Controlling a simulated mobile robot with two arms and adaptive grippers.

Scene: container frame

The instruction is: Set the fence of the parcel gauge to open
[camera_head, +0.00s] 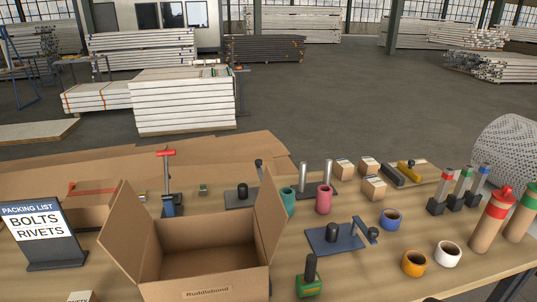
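I cannot tell for certain which item is the parcel gauge. A board (404,173) at the back right of the table carries a dark grey bar (392,176) and a yellow piece (409,171) beside it, angled to each other. A blue plate (325,242) near the middle front bears a short black cylinder (331,232), with a slanted blue bar (364,230) at its right end. A dark plate (238,199) with a black post stands behind the carton. No label naming a gauge is readable. Neither gripper shows in the view.
An open carton (205,265) fills the front middle. A packing list sign (42,235) stands left. Blue (390,219), orange (414,263) and white (447,254) rings, small boxes (373,187) and tall red-topped (489,222) and green-topped tubes crowd the right.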

